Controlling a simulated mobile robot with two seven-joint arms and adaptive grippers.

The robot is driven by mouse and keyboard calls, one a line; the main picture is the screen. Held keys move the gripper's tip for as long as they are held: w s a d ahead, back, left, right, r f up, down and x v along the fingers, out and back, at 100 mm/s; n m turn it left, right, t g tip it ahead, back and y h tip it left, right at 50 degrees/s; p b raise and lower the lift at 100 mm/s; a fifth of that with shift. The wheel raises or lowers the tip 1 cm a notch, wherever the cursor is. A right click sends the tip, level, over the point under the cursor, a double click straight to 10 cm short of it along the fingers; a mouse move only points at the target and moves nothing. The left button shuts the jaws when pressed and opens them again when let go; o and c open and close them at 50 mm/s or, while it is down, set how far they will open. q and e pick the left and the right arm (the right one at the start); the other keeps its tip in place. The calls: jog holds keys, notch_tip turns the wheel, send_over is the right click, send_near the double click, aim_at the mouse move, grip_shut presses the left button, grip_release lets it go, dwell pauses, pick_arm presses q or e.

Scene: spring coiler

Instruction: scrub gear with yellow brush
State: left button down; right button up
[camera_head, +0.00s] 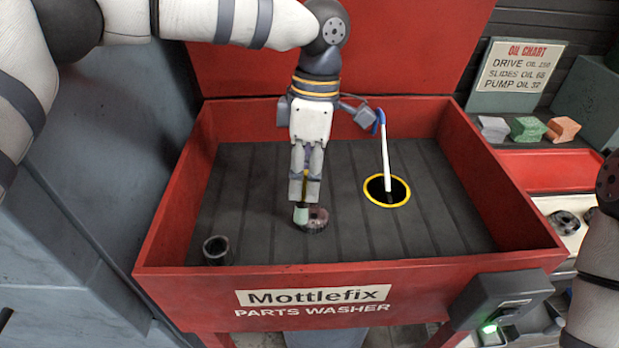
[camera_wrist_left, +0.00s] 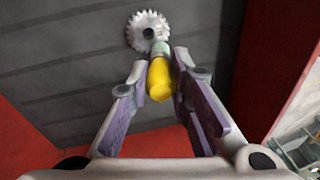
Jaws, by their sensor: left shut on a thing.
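My left gripper (camera_head: 304,192) points down into the red parts washer and is shut on the yellow brush. In the left wrist view the brush's rounded yellow handle (camera_wrist_left: 160,82) sits between the two fingers, with its far end towards the gear. In the head view the fingers hide most of the brush. The grey toothed gear (camera_head: 316,220) lies on the washer's dark ribbed floor, just below and right of the fingertips. It also shows in the left wrist view (camera_wrist_left: 148,30). I cannot tell whether the bristles touch it. My right gripper is out of view.
The parts washer (camera_head: 190,268) has raised red walls. A yellow-rimmed drain hole (camera_head: 386,204) with a white, blue-ended spout above it is to the right. A dark cylindrical part (camera_head: 216,250) stands at the front left. Coloured blocks (camera_head: 528,129) sit on the right-hand shelf.

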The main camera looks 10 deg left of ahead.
pick_arm(q)
jog(key=shift+w+d+f+b, duration=0.1)
jog(key=shift+w+d+b, duration=0.1)
jog(key=shift+d, duration=0.55)
jog(key=shift+w+d+f+b, duration=0.1)
jog(key=shift+w+d+b, duration=0.1)
jog(key=shift+d, duration=0.5)
jog(key=shift+s+a+r, duration=0.1)
jog(key=shift+a, duration=0.25)
jog(key=shift+s+a+p, duration=0.2)
jog(key=shift+a+p, duration=0.05)
jog(key=shift+a, duration=0.35)
jog(key=shift+s+a+p, duration=0.15)
jog(key=shift+a+p, duration=0.05)
jog(key=shift+a, duration=0.4)
jog(key=shift+w+d+f, duration=0.2)
jog(key=shift+d, duration=0.3)
jog(key=shift+w+d+r+b, duration=0.1)
jog(key=shift+w+d+b, duration=0.1)
jog(key=shift+d, duration=0.35)
jog(key=shift+w+d+r+b, duration=0.1)
jog(key=shift+d+b, duration=0.05)
jog(key=shift+d, duration=0.35)
jog(key=shift+s+a+f+p, duration=0.1)
jog(key=shift+s+a+p, duration=0.15)
jog(key=shift+a, duration=0.55)
jog(key=shift+s+a+f+p, duration=0.15)
jog(key=shift+s+a, duration=0.1)
jog(key=shift+a, duration=0.55)
jog(key=shift+r, duration=0.15)
